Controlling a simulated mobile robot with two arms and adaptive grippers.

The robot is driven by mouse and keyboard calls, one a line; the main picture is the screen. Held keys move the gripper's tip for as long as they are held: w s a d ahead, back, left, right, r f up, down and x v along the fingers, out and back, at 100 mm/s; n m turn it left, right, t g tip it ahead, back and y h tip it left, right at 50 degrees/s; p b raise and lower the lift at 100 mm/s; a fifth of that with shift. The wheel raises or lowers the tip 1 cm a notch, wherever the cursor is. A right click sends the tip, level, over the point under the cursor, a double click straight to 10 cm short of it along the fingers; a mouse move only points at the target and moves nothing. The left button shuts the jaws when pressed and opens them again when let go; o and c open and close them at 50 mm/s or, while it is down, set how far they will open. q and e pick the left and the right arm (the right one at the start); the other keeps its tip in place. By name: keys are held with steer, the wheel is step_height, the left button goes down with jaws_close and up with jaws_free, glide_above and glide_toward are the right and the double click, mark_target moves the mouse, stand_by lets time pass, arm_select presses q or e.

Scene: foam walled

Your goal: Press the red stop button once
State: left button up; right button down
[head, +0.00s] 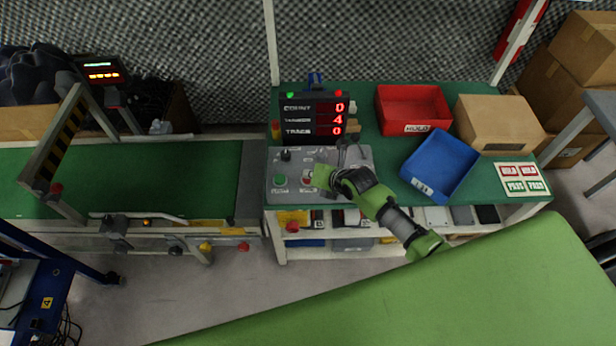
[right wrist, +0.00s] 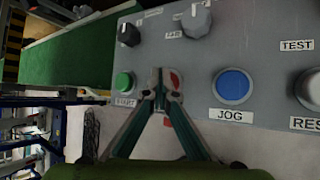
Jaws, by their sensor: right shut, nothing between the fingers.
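The red stop button (right wrist: 175,79) is on a grey control panel (right wrist: 265,45), mostly hidden behind my right gripper (right wrist: 160,84) in the right wrist view. The fingers are shut, empty, with their tips in front of the button; I cannot tell whether they touch it. A second red patch shows between the fingers lower down. In the head view the panel (head: 343,157) lies on the green bench, and my right gripper (head: 316,176) is over its middle, beside the red button (head: 307,178). My left gripper is not in view.
Beside the red button are a green START button (right wrist: 124,82) and a blue JOG button (right wrist: 233,85). Knobs (right wrist: 196,20) stand above. A counter display (head: 314,118), a red bin (head: 412,92) and a tilted blue bin (head: 440,165) stand close to the panel.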

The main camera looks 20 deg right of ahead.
steer(key=shift+r+p, duration=0.75)
steer(key=shift+r, duration=0.1)
step_height(320, 180, up, 5)
steer(key=p, duration=0.4)
steer(key=shift+r+p, duration=0.1)
steer(key=shift+p, duration=0.25)
stand_by(0.3)
